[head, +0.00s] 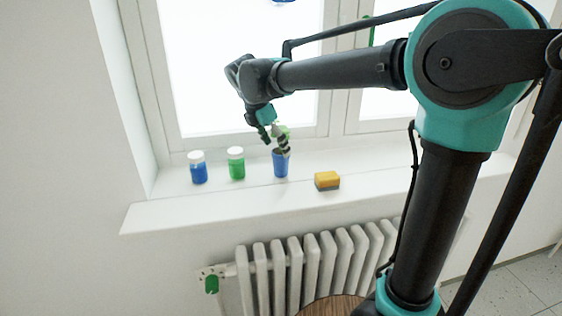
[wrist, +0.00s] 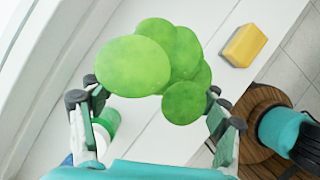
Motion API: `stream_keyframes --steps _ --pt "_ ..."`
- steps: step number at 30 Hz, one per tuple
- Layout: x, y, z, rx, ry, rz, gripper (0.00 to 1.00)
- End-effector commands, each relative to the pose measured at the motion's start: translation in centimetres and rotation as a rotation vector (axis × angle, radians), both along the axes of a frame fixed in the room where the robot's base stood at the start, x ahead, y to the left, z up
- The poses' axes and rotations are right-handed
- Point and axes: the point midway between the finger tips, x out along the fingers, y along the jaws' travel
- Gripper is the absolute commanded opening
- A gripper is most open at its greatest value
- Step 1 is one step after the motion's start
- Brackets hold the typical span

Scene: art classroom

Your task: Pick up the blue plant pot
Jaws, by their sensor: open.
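The blue plant pot (head: 281,164) stands upright on the white windowsill (head: 235,203), holding a small green plant (head: 280,132). In the wrist view the plant's round green leaves (wrist: 160,62) fill the space ahead of and between my fingers and hide the pot. My gripper (head: 272,138) is above the pot in the head view, with its fingers beside the plant. It also shows in the wrist view (wrist: 150,105), where the two fingers are spread wide on either side of the leaves. Nothing is gripped. I cannot tell whether a finger touches the leaves.
A green jar (head: 236,165) and a blue jar (head: 198,170), both white-lidded, stand left of the pot. A yellow sponge (head: 327,180) lies to its right. The window (head: 230,70) is close behind, and a radiator (head: 310,262) is below the sill.

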Motion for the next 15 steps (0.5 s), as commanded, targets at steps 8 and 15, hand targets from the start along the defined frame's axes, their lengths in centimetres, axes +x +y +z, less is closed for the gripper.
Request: stream_keyframes --steps 8,15 --pt "0.7 -1.2 -3.2 0.0 0.0 -0.001 0.75" --pt "1.1 -1.7 -4.8 0.0 0.0 0.0 0.75"
